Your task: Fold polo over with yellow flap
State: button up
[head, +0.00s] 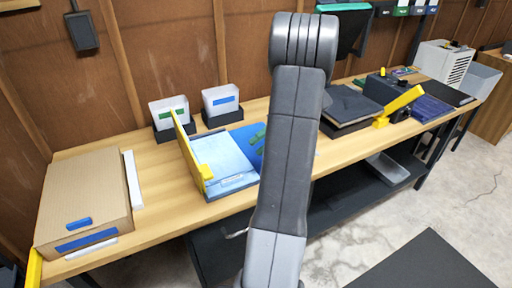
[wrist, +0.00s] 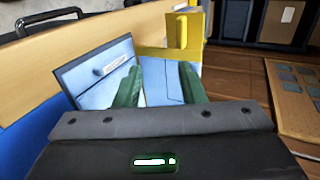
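The light blue polo (head: 224,162) lies on the bench on a folding board, left of my arm. The yellow flap (head: 186,148) stands tilted up along the polo's left side, with a yellow block (head: 205,172) at its near end. My gripper (wrist: 160,78) has two green fingers set apart, with nothing seen held between them. In the wrist view, light blue cloth (wrist: 162,88) shows beyond and between the fingers, and a yellow part (wrist: 183,35) stands behind. In the head view, my arm hides most of the gripper and the board's right side.
A cardboard box (head: 84,205) lies at the bench's left end. Two white bins (head: 221,99) stand behind the polo. A dark folded stack (head: 350,105) and a yellow-handled device (head: 400,101) are on the right. Bare wood (head: 160,205) shows between the box and the polo.

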jog(key=p+v, duration=1)
jog(key=v, duration=0.1)
jog(key=shift+d+r+p, duration=0.2)
jog(key=shift+d+p, duration=0.05)
jog(key=shift+p, duration=0.1)
jog(key=shift+w, duration=0.1)
jog(key=shift+c, duration=0.3)
